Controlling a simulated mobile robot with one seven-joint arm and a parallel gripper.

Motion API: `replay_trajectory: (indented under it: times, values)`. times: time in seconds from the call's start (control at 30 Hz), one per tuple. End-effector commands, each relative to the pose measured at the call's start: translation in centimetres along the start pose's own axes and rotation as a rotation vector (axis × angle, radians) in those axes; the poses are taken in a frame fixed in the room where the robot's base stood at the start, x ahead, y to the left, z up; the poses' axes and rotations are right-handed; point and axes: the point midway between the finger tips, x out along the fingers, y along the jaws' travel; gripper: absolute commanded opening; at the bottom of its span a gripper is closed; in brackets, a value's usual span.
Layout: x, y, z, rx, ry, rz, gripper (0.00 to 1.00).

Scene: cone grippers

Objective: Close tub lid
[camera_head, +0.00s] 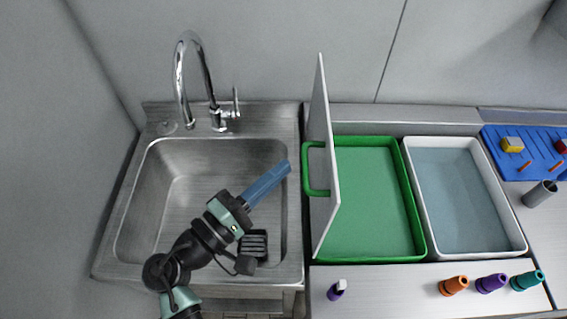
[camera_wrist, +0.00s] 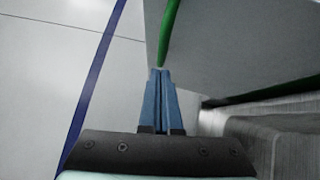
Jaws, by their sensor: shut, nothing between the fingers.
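A green tub (camera_head: 414,215) is set into the counter right of the sink, and its inside looks empty. Its grey lid (camera_head: 325,205) stands upright along the tub's left edge, with a green handle (camera_head: 308,168) on the side facing the sink. My gripper (camera_head: 287,166) is over the sink, left of the lid, with its blue fingers together and empty. In the wrist view my gripper (camera_wrist: 160,72) points toward the lid (camera_wrist: 240,45), and the green handle (camera_wrist: 168,28) shows just beyond the fingertips. I cannot tell whether the fingertips touch it.
A steel sink (camera_head: 150,215) with a tall faucet (camera_head: 190,75) lies at left. A white tub (camera_head: 520,235) stands right of the green one. Orange (camera_head: 453,286), purple (camera_head: 491,283) and teal (camera_head: 527,280) cones line the front counter. A blue board (camera_head: 510,140) is at far right.

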Motion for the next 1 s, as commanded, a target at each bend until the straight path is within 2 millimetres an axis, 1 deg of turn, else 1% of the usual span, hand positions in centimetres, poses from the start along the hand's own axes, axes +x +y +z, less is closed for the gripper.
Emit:
replay_trajectory:
  times: [0.03,0.17,0.67,0.87,1.0]
  values:
    - [0.3,0.2,0.4,-0.002,0.000,0.000,0.00]
    - [0.8,0.1,0.8,0.000,0.000,0.000,0.00]
    - [1.1,0.1,1.2,0.011,0.000,-0.009,0.00]
    - [2.3,0.6,2.4,0.060,-0.003,-0.059,0.00]
    - [3.9,0.7,4.0,0.126,-0.005,-0.125,0.00]
